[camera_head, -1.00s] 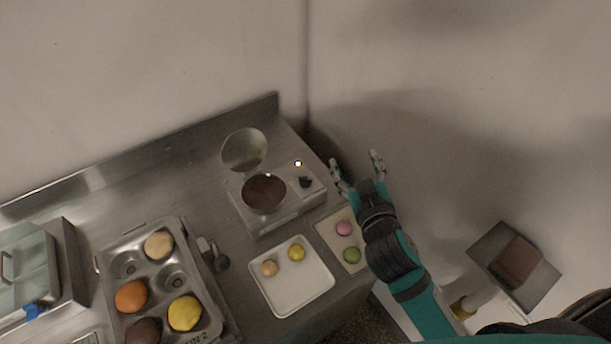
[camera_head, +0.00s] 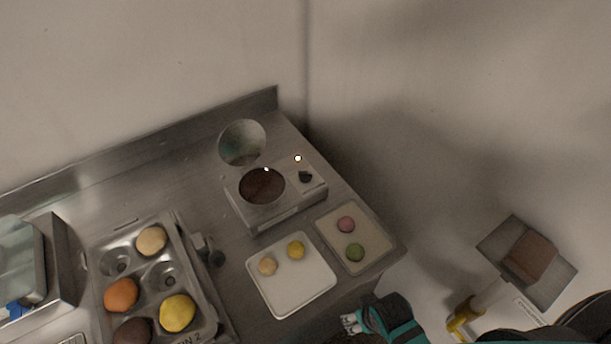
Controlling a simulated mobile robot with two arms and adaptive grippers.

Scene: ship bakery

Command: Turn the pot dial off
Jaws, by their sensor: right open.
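The pot (camera_head: 262,186) is a square metal unit on the counter with a round opening full of dark brown content. Its round lid (camera_head: 242,142) stands raised at the back. The black dial (camera_head: 305,176) is on the unit's right part, uncovered, and a small bright light (camera_head: 298,158) glows just behind it. My right gripper (camera_head: 349,322) is at the bottom of the picture, by the counter's front edge, well apart from the dial. It is open with nothing seen in it, though its fingers show only small. My left gripper is out of view.
A white tray (camera_head: 291,302) and a beige tray (camera_head: 374,262), each with two macarons, lie in front of the pot. A metal pan (camera_head: 190,238) with several coloured balls is at left. A wall stands behind; a box-like holder (camera_head: 497,238) is at right.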

